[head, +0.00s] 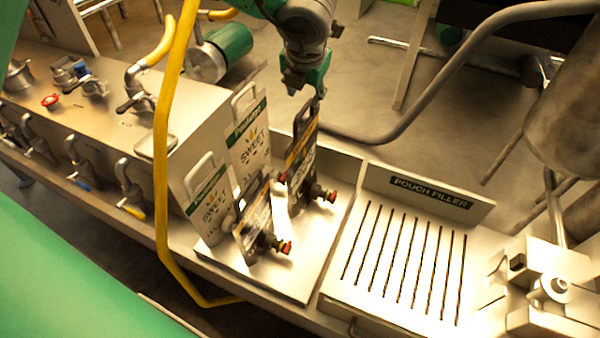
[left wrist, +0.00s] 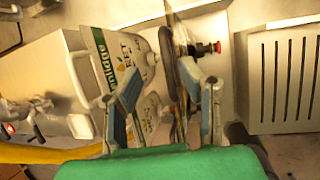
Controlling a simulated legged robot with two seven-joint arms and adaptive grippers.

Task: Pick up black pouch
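A black pouch (head: 301,160) with a yellow stripe, a handle cut-out and a red-capped spout stands upright at the back right of the tray. My left gripper (head: 305,90) is just above its top edge in the head view. In the left wrist view the dark pouch (left wrist: 182,75) shows nearly edge-on between my two spread fingers (left wrist: 168,100), with a gap on each side. The gripper looks open. A second dark pouch (head: 255,224) with a red-capped spout stands nearer the front. My right gripper is not in view.
White pouches with green labels (head: 248,140) stand left of the black pouch, close to it. The slotted pouch filler plate (head: 405,255) lies to the right, clear. A yellow hose (head: 163,150) crosses at left. A grey pipe (head: 440,85) curves behind.

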